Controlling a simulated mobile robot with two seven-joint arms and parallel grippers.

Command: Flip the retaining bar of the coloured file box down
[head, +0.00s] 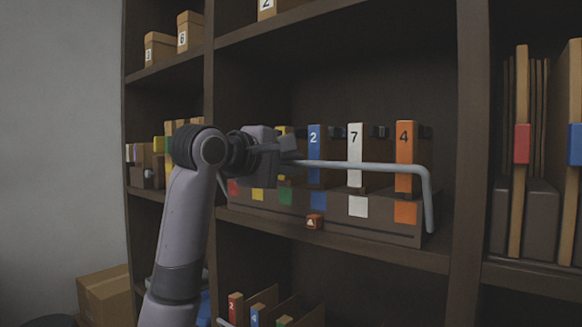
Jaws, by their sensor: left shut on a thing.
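The coloured file box (330,222) stands on the middle shelf, with red, yellow, green, blue, white and orange squares along its front. Numbered files stand in it, among them blue 2 (314,150), white 7 (355,150) and orange 4 (403,150). The grey retaining bar (370,167) runs across in front of the files, above the coloured squares. At the right it bends down to the box's end. My left gripper (289,152) is shut on the bar near its left part. The gripper and arm hide the bar's left end and some files. My right gripper is out of view.
A dark upright (472,130) stands right of the box, with a bay of tall files beyond it. A shelf board (340,30) lies above the box. A small orange tag (314,222) is at the box's lower front. More files stand below.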

